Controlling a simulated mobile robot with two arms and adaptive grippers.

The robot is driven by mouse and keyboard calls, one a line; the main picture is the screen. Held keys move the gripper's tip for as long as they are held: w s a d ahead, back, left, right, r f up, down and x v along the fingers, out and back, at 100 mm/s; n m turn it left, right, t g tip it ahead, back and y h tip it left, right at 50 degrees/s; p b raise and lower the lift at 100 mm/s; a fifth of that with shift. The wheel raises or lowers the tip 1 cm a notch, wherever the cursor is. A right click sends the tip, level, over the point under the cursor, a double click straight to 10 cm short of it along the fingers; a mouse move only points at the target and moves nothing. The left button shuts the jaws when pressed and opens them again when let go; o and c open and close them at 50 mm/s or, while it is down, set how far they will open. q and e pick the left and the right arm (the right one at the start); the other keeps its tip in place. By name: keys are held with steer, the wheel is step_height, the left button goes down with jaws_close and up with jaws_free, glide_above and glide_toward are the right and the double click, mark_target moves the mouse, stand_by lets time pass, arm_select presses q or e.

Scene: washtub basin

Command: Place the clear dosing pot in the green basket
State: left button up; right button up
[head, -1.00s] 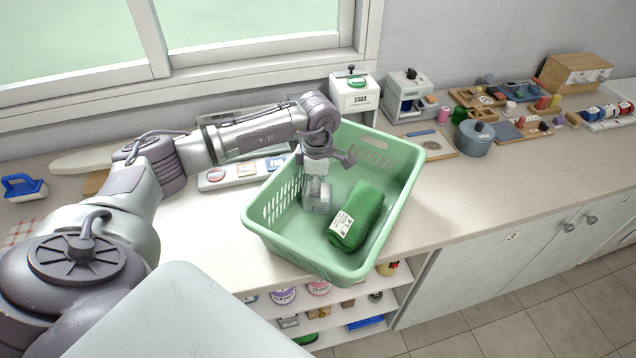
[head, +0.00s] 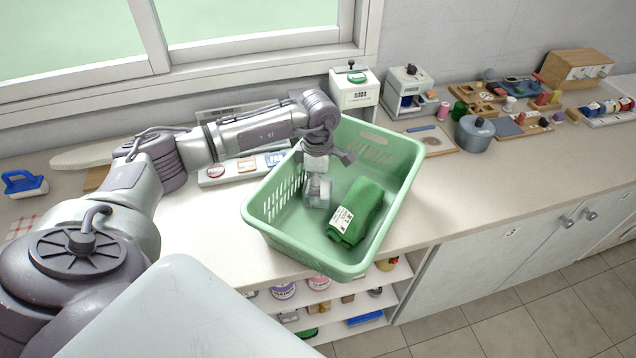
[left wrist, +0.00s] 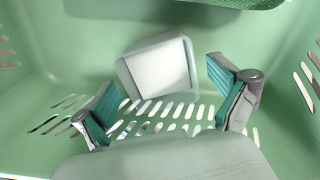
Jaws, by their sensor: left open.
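The clear dosing pot (head: 319,193) is in the green basket (head: 400,190), near the basket's left wall. In the left wrist view the pot (left wrist: 160,68) shows as a pale, see-through squarish shape with a white face. My left gripper (left wrist: 165,92) is open, with its teal-padded fingers spread apart on either side and the pot beyond them, apart from both pads. In the head view my left gripper (head: 322,166) hangs inside the basket just above the pot and partly hides it. My right gripper is not in view.
A green packet with a white label (head: 355,211) lies in the basket to the right of the pot. A soda dispenser (head: 354,94) stands behind the basket. A grey lidded pot (head: 474,135) and several trays are further right.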

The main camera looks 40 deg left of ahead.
arm_select(q)
steer(key=shift+r+b, duration=0.35)
steer(key=shift+r, duration=0.2)
step_height(320, 180, up, 11)
steer(key=b, duration=0.3)
